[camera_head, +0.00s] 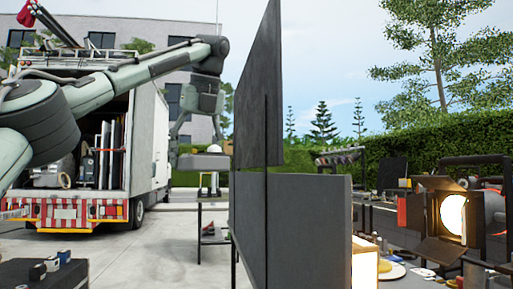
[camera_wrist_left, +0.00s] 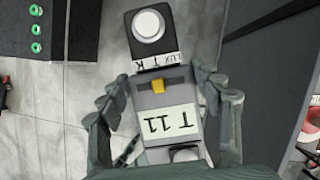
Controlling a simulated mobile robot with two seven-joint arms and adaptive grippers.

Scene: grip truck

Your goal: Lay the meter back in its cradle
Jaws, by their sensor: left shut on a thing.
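The meter (camera_wrist_left: 163,105) is a grey handheld device with a black head, a white dome, a yellow button and a pale label reading "T 11". In the left wrist view it lies between the two fingers of my left gripper (camera_wrist_left: 163,92), which is shut on it. In the head view my left gripper (camera_head: 185,138) points down left of the dark panels, with a grey form at its fingers that looks like the meter (camera_head: 205,161). A small pale object stands just below, on a stand (camera_head: 213,196). I cannot identify the cradle. My right gripper is not in view.
Tall dark panels (camera_head: 300,215) stand close to the right of my left gripper. A lit lamp (camera_head: 453,216) and a cluttered table are farther right. A truck (camera_head: 142,130) is parked behind.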

